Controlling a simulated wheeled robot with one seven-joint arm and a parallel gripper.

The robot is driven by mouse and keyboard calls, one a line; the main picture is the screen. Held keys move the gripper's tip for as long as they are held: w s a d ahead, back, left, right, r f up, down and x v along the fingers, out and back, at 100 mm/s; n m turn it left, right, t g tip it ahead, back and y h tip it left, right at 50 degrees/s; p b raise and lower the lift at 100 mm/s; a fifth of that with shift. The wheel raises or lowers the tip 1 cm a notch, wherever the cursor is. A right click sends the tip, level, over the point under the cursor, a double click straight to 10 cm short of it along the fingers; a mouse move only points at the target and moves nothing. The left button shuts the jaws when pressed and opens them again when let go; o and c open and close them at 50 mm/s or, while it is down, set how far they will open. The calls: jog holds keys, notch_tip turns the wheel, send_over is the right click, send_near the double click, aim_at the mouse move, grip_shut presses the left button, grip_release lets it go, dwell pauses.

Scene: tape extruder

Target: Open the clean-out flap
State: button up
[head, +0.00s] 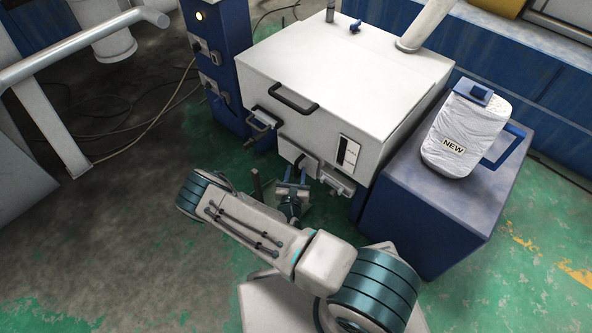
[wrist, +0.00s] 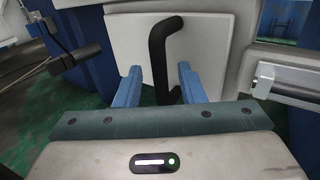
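The clean-out flap appears to be the pale plate (wrist: 124,42) on the machine's lower front in the wrist view. It looks closed. A black bar handle (wrist: 158,50) stands out from it, upright in the wrist view. My gripper (wrist: 157,74) is open, with one blue finger on each side of the handle's lower part. Gaps show between the handle and both fingers, so it is not gripped. In the head view my gripper (head: 295,175) is low at the machine's front, and the flap is mostly hard to make out there.
The white machine (head: 340,65) has a larger black handle (head: 293,97) on its upper front. A metal latch part (wrist: 264,82) juts out right of the flap. A blue cabinet (head: 445,205) bearing a wrapped jug (head: 465,130) stands right. Green floor lies open left.

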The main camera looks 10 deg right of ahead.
grip_shut()
jog(key=a+p, duration=0.1)
jog(key=a, duration=0.3)
jog(key=shift+s+a+p, duration=0.15)
jog(key=shift+p, duration=0.25)
grip_release()
